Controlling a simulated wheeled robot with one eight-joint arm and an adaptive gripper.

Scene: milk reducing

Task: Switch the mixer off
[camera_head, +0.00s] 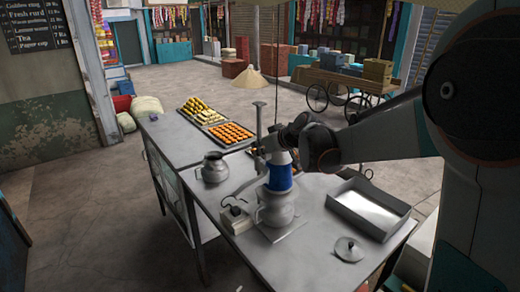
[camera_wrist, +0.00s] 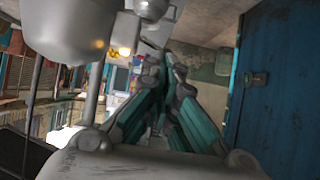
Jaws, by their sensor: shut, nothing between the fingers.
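The mixer is a blue motor unit (camera_head: 279,178) on an upright metal stand, above a silver pot (camera_head: 277,208) on the metal table (camera_head: 322,248). A small pale switch box (camera_head: 236,218) with a dark wire on top stands just left of the pot. In the wrist view my gripper (camera_wrist: 168,62) shows its teal fingers close together, shut and empty. In the head view my arm reaches in from the right to the mixer's upper part; the fingertips are hard to make out there. I cannot tell the switch's position or whether the gripper touches it.
A round metal pot (camera_head: 215,167) stands left of the mixer. An open metal tray (camera_head: 368,208) and a lid (camera_head: 349,249) lie to its right. Trays of orange sweets (camera_head: 229,133) are at the table's far end. A blue door (camera_wrist: 279,105) shows in the wrist view.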

